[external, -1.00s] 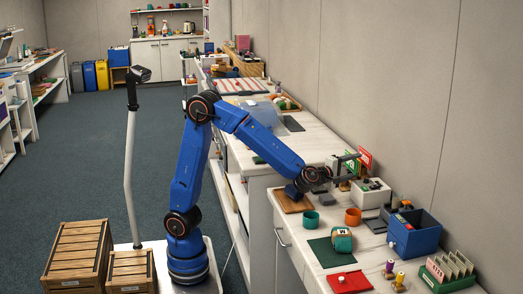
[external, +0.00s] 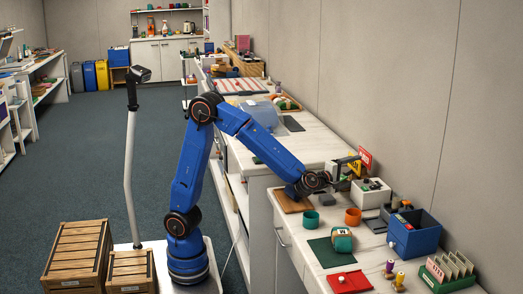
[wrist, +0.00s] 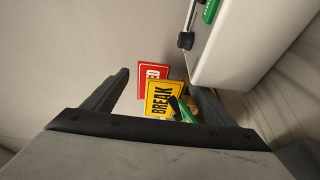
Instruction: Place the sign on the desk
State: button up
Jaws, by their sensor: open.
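A yellow sign reading BREAK (wrist: 163,98) stands between my open jaws in the wrist view. A red sign (wrist: 152,78) with partly hidden lettering stands just behind it. In the external view the red sign (external: 365,159) shows at the wall end of the pale desk (external: 372,255), and yellow (external: 354,163) shows beside my jaws. My gripper (external: 346,170) is open, reaching over the desk toward the signs. In the wrist view my gripper (wrist: 160,100) has a jaw on each side of the yellow sign, with no clear contact. The signs' lower parts are hidden.
A white box (external: 371,193) with a dark knob stands close to my jaws. A blue bin (external: 414,236), an orange cup (external: 353,217), a teal cup (external: 311,220) and a dark green mat (external: 326,251) are nearer the front. A green-handled item (wrist: 185,112) overlaps the yellow sign.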

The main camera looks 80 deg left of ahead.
jog(key=shift+r, duration=0.1)
jog(key=v, duration=1.2)
jog(key=shift+r, duration=0.25)
